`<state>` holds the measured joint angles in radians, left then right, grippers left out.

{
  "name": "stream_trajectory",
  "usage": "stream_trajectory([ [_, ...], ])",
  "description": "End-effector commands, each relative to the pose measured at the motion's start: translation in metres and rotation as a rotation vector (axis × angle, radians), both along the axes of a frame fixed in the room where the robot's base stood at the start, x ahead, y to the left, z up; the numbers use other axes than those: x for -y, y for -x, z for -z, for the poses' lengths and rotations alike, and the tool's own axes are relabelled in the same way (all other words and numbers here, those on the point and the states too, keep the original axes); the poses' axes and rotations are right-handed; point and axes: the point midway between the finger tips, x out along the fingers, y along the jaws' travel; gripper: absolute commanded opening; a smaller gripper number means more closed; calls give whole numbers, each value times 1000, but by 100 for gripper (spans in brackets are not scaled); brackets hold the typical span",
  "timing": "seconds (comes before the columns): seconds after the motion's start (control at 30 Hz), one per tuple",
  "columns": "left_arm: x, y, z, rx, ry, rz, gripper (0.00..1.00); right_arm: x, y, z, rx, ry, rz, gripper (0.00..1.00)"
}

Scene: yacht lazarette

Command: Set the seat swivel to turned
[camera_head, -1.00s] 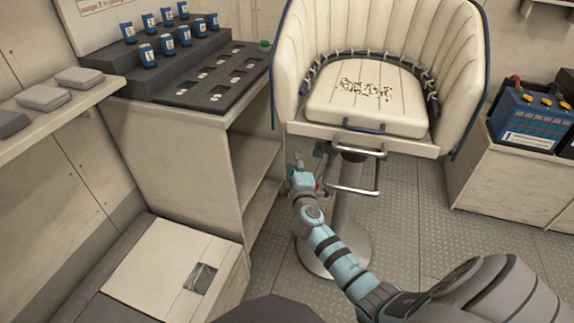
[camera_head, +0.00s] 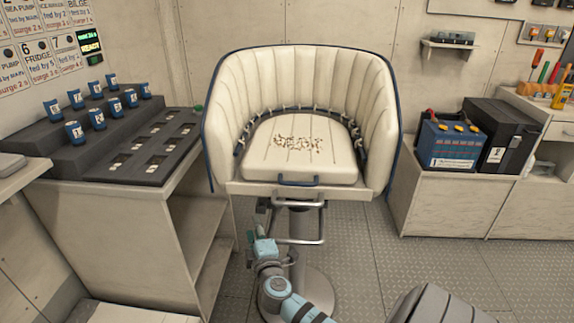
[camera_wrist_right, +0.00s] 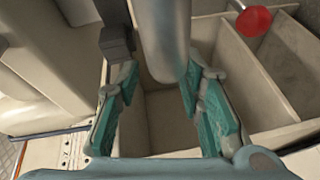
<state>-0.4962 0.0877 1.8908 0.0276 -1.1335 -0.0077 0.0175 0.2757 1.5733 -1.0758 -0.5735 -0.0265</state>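The cream seat (camera_head: 300,150) with blue trim stands on a grey pedestal (camera_head: 299,260) and faces me in the head view. A metal footrest loop (camera_head: 306,240) hangs under its front edge. My right gripper (camera_head: 257,236) is under the seat's left front edge, left of the pedestal. In the right wrist view my right gripper (camera_wrist_right: 160,85) has its teal fingers apart. A thick grey post (camera_wrist_right: 163,35) shows beyond and between the fingers; contact cannot be told. A red ball knob (camera_wrist_right: 252,21) is at upper right, outside the fingers. My left gripper is not in view.
A cabinet (camera_head: 110,215) with a dark stepped rack (camera_head: 95,150) of blue fuses stands close on the left. A blue battery (camera_head: 450,143) and a black box (camera_head: 497,137) sit on a low locker at right. Metal floor (camera_head: 370,255) is clear right of the pedestal.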

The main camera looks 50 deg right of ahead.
Motion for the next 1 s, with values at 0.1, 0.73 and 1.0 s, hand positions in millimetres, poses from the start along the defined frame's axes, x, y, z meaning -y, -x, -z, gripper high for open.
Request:
stream_trajectory([
  [0.1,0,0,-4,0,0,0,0,2,13,-2,-2,2,0,35],
  [0.73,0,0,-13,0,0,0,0,9,77,-8,-2,1,0,35],
  [1.0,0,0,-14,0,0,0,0,12,104,-11,-1,3,-1,35],
])
